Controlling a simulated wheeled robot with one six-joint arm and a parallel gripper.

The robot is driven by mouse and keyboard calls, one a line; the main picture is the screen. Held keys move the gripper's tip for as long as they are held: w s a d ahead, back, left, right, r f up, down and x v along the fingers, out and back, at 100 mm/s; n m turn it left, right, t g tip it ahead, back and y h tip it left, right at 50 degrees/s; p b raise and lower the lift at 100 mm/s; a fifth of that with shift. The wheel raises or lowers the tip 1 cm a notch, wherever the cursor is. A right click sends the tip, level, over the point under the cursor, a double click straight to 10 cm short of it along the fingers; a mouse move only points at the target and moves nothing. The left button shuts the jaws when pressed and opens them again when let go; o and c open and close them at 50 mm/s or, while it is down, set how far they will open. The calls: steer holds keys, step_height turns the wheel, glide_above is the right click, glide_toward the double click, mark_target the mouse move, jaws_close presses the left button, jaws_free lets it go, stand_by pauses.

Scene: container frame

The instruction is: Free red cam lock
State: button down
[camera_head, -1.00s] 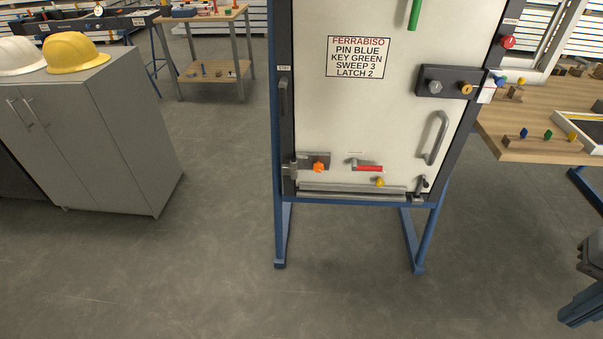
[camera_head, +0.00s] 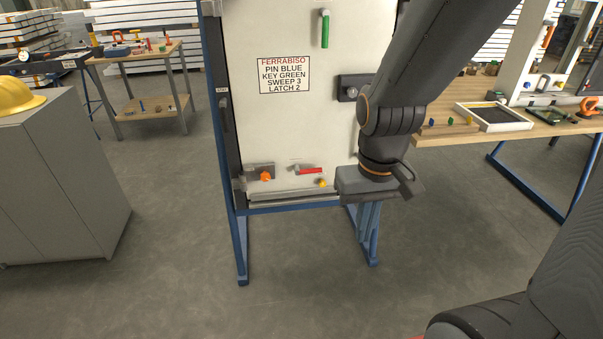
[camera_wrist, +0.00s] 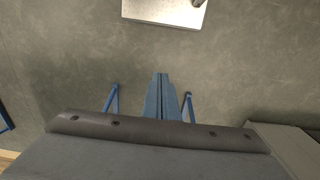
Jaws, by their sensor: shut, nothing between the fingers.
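The red cam lock (camera_head: 310,171) shows in the head view as a small red lever on the lower part of the white door panel (camera_head: 290,125). It lies roughly level, with its grey left end tilted slightly. My gripper (camera_head: 367,222) points down to the right of the lever, in front of the panel's lower right corner, and looks apart from it. In the wrist view my gripper (camera_wrist: 160,78) has its blue-grey fingers together and empty. The red cam lock is not in the wrist view. My arm hides the panel's right edge and handle.
An orange knob (camera_head: 265,176) sits left of the red lever and a yellow knob (camera_head: 322,183) below right. A wooden table (camera_head: 450,132) stands right and a grey cabinet (camera_head: 60,180) left.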

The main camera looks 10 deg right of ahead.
steer(key=w+f+t+b, duration=0.5)
steer(key=w, duration=0.7)
steer(key=w+f+t+b, duration=0.5)
steer(key=w+f+t, duration=0.1)
steer(key=w, duration=0.6)
steer(key=w+f+t+b, duration=0.5)
steer(key=w+t+b, duration=0.1)
steer(key=w, duration=0.6)
steer(key=shift+w+d+f, duration=0.15)
steer(key=shift+w+f, duration=0.05)
steer(key=shift+w, duration=0.15)
steer(key=shift+w, duration=0.1)
